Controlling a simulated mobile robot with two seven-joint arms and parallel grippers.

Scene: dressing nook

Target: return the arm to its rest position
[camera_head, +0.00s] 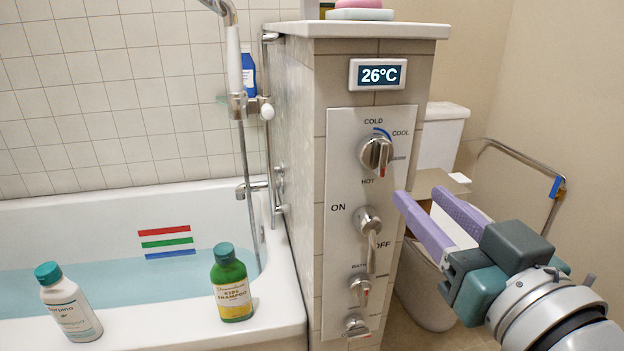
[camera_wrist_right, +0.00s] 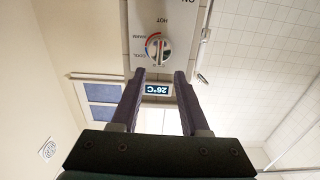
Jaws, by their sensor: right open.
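My right gripper (camera_head: 420,195) comes in from the right with its purple fingers apart and nothing between them. In the head view it appears just right of the control panel (camera_head: 340,240) and overlaps the toilet behind. The right wrist view shows the gripper (camera_wrist_right: 159,75) open, with the temperature knob (camera_wrist_right: 158,46) beyond the fingertips and the 26°C display (camera_wrist_right: 160,89) between the fingers, upside down. The knob (camera_head: 376,153) also shows in the head view, and no finger appears to touch it. My left gripper is in neither view.
The tiled half-wall (camera_head: 297,130) stands between the bathtub (camera_head: 190,330) and the toilet (camera_head: 441,135). A green shampoo bottle (camera_head: 231,285) and a white bottle (camera_head: 68,305) stand on the tub rim. A metal rail (camera_head: 520,155) is behind my gripper. Bare wall lies at upper right.

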